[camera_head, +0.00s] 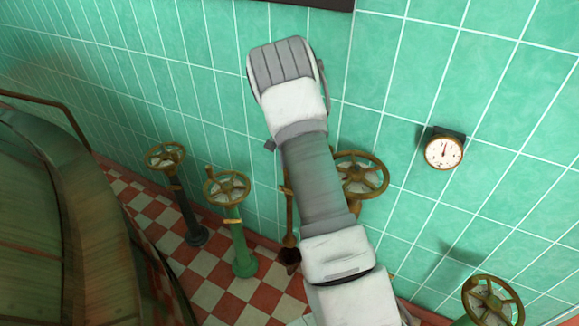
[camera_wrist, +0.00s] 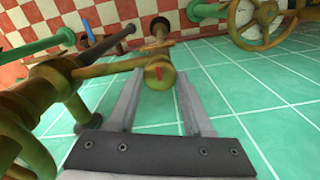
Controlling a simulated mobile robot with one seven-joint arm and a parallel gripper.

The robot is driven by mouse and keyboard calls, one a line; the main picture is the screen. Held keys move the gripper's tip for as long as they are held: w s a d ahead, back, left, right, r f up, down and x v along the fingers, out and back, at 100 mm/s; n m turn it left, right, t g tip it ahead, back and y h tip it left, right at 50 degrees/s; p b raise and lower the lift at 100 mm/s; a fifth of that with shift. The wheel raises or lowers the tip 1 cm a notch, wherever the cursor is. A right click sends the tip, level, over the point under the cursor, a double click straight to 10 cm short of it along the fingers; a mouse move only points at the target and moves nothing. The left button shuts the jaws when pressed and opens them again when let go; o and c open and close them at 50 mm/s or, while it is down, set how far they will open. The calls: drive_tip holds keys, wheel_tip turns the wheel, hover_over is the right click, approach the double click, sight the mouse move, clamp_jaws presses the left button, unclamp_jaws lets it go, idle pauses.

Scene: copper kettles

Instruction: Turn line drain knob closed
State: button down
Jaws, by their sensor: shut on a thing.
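The line drain knob (camera_wrist: 160,76) shows in the wrist view as a round brass end with a red mark on its face, joined to brass pipework. My gripper (camera_wrist: 156,82) has one finger on each side of the knob and is shut on it. The far side of the knob is hidden, and I cannot tell its turned position for sure. In the head view my arm covers the gripper and the knob.
Brass handwheels stand on a dark post (camera_head: 194,232) and a green post (camera_head: 240,255). Another handwheel (camera_head: 374,176) is partly behind my arm, and one (camera_head: 490,302) is at lower right. A gauge (camera_head: 443,152) is on the tiled wall. A large copper kettle (camera_head: 65,220) fills the left.

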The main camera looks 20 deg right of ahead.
drive_tip(key=shift+c, duration=1.5)
unclamp_jaws()
wheel_tip(320, 180, up, 18)
drive_tip(key=p, duration=0.1)
drive_tip(key=shift+f+p, duration=0.25)
drive_tip(key=shift+p, duration=0.15)
